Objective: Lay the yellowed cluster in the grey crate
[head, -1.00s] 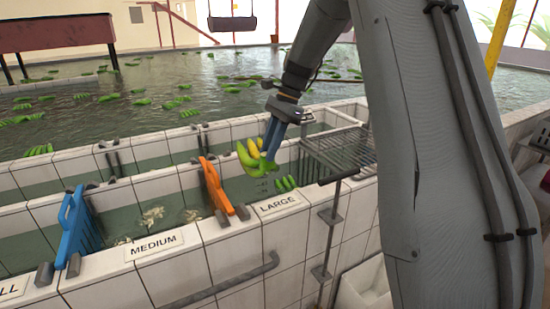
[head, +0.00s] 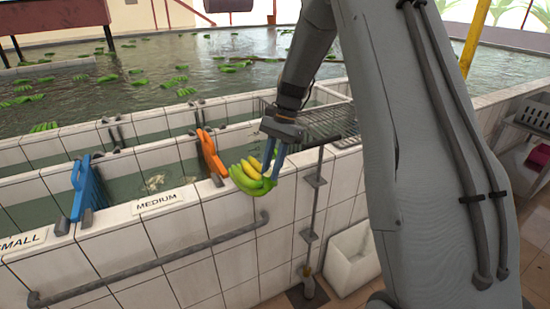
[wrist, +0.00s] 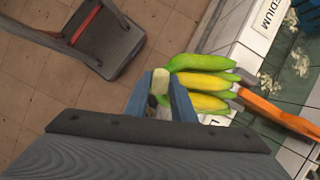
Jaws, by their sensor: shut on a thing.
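My gripper (head: 272,160) is shut on the yellowed cluster (head: 244,180), a small hand of green bananas with yellow ones among them. It hangs in front of the tiled wall, left of the metal rack. In the wrist view the blue fingers (wrist: 162,98) grip the pale stem end, and the cluster (wrist: 205,84) spreads to the right. A light grey slotted crate (head: 533,114) stands at the right edge of the head view, partly cut off. A whitish open bin (head: 352,262) sits on the floor below; I cannot tell which is the grey crate.
Tiled water troughs with blue (head: 82,190) and orange (head: 211,153) dividers lie to the left. A metal rack (head: 325,122) on a post stands beside the gripper, and a rail (head: 150,262) runs along the wall. The wrist view shows a grey stool-like object (wrist: 103,42) on the tiled floor.

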